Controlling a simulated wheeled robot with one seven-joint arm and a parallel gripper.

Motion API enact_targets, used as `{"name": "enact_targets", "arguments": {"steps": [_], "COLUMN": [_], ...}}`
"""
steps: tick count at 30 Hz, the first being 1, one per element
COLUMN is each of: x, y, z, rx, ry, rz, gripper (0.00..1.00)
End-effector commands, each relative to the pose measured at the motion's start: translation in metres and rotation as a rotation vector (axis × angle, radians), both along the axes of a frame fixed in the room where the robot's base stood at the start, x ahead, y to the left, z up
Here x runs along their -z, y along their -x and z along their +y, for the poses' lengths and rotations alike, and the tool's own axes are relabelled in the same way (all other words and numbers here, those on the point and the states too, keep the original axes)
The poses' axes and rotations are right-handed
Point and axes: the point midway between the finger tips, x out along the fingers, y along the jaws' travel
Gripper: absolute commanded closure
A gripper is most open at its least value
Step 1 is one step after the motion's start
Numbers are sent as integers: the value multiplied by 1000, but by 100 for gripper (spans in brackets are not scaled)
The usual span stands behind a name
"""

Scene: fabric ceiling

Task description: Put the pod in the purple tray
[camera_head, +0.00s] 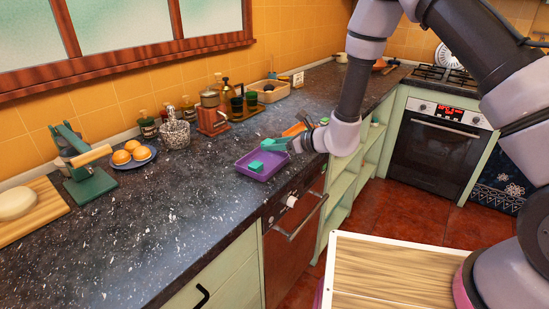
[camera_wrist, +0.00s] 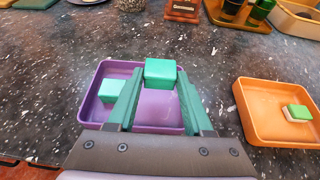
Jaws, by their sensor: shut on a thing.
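My gripper (camera_wrist: 160,90) is shut on a small green block-shaped pod (camera_wrist: 161,72), held between the fingertips. In the wrist view the held pod overlaps the far rim of the purple tray (camera_wrist: 93,102); its exact height above the tray is hard to tell. A second pod, green and pale (camera_wrist: 112,91), sits inside the tray at the left. In the head view the purple tray (camera_head: 276,167) lies near the counter's front edge with a teal pod (camera_head: 255,166) in it. My gripper (camera_head: 273,145) is over its far side.
An orange tray (camera_wrist: 250,112) holding a green-and-white block (camera_wrist: 298,112) is right of the purple tray. A coffee grinder (camera_head: 211,112), bottles and a wooden tray (camera_head: 268,93) stand along the back. A plate of oranges (camera_head: 133,155) is left. Counter left of the purple tray is clear.

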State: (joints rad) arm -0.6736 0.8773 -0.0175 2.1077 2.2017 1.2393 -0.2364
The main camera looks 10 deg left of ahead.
Motion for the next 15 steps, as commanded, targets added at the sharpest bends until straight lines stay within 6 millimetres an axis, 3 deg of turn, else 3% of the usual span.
{"name": "enact_targets", "arguments": {"steps": [11,15], "x": [44,47], "y": [0,0], "z": [0,0], "rx": [-1,0], "ry": [1,0], "rz": [2,-1], "gripper": [100,100]}}
